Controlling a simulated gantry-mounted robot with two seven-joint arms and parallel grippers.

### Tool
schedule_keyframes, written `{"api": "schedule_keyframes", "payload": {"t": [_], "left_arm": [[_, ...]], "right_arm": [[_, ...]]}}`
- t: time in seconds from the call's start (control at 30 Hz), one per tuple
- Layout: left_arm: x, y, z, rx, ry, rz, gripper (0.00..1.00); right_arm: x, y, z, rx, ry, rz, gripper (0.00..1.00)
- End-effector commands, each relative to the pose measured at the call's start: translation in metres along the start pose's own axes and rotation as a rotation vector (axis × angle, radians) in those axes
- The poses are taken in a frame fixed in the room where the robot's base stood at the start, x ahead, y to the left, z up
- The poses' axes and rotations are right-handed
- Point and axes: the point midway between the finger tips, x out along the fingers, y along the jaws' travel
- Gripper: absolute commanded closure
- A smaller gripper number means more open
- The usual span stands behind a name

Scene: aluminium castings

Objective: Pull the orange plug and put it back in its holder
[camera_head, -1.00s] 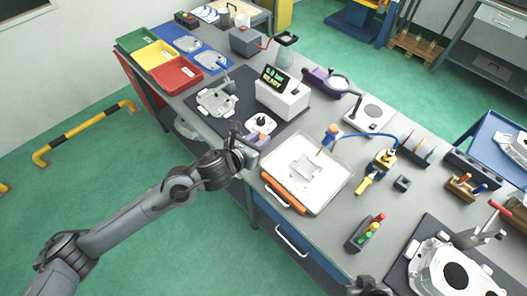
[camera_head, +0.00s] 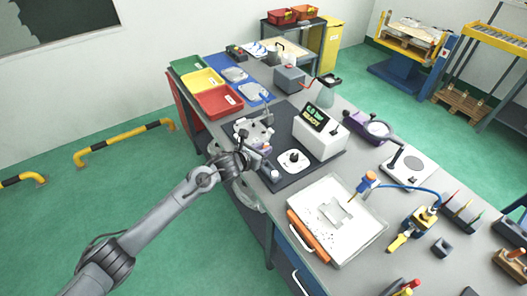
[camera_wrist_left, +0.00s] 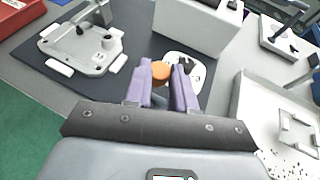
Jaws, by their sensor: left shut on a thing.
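My left gripper (camera_head: 265,150) is at the near edge of the dark mat, beside the aluminium casting (camera_head: 252,130). In the left wrist view its purple fingers (camera_wrist_left: 160,82) are shut on the orange plug (camera_wrist_left: 160,70), whose round orange top shows between the fingertips. The plug's lower part is hidden by the fingers. The casting (camera_wrist_left: 82,44) lies to the left of the fingers in that view, and the plug appears apart from it. I cannot make out the plug's holder for certain. My right gripper is not in clear view.
A white tester box (camera_head: 320,136) with a lit display stands behind the gripper. A white plate with a black knob (camera_head: 294,160) lies just right of it. Red (camera_head: 220,102), yellow and green bins stand at the far left.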

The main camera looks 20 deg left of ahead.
Motion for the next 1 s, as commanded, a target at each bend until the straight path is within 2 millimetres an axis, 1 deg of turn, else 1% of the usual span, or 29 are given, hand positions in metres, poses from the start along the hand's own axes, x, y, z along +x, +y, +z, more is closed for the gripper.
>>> {"api": "schedule_keyframes", "payload": {"t": [0.37, 0.57, 1.0], "left_arm": [[-0.001, 0.002, 0.000, 0.019, -0.001, -0.021, 1.00], [0.003, 0.001, -0.011, 0.017, 0.001, -0.023, 1.00], [0.017, 0.000, -0.044, 0.017, 0.002, -0.023, 1.00]], "right_arm": [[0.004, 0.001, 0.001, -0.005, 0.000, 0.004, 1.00], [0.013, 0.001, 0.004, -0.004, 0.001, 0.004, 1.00], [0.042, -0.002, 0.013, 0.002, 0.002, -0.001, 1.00]]}}
